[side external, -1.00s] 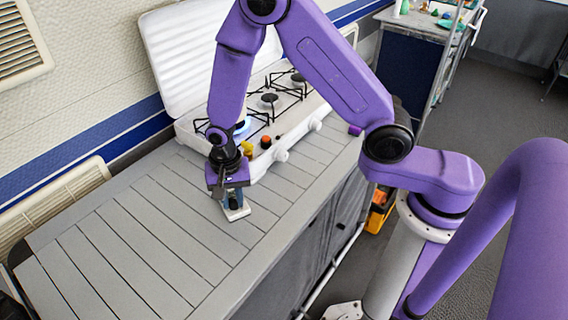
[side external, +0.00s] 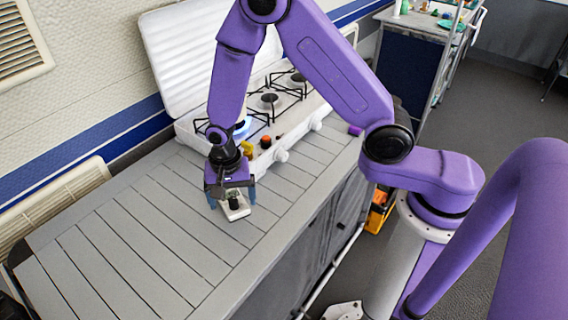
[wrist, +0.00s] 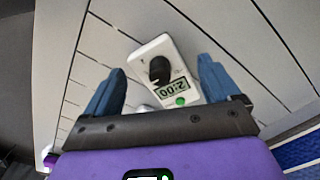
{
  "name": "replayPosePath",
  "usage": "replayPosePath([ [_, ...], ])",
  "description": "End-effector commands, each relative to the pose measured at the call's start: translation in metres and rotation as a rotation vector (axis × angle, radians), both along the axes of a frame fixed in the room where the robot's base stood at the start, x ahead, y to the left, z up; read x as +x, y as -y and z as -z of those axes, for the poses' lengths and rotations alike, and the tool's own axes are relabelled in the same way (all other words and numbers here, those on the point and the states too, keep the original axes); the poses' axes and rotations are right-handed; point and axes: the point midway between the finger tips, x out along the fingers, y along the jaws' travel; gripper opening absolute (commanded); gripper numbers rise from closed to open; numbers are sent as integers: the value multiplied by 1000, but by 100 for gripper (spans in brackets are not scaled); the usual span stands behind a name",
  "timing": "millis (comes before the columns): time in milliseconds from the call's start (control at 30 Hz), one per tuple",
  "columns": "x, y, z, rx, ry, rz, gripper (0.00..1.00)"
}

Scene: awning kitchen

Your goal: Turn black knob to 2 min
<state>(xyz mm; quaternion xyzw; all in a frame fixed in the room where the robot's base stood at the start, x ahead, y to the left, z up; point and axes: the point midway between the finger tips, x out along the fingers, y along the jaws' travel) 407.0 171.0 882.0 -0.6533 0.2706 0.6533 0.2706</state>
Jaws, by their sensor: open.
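A white timer (wrist: 182,50) lies on the slatted counter below my gripper. It also shows in the side view (side external: 236,214). Its black knob (wrist: 159,70) stands up from its face. Its small display (wrist: 172,89) appears upside down in the wrist view and seems to read 2:00. A green button (wrist: 180,101) sits beside the display. My gripper (wrist: 162,66) is open above the timer, with one blue finger on each side of the knob and clear space between. It also shows in the side view (side external: 232,199).
A white camp stove (side external: 180,120) with its lid up stands behind the timer. Several small bottles, one with an orange cap (side external: 265,141), stand near its front edge. The counter (side external: 130,235) is clear to the left and front.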

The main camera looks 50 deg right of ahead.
Motion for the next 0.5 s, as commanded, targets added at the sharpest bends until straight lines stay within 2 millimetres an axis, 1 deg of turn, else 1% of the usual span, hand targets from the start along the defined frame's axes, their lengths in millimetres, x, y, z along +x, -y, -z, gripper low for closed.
replayPosePath([
  [500, 1, 0, -35, 1, 3, 0, 89],
])
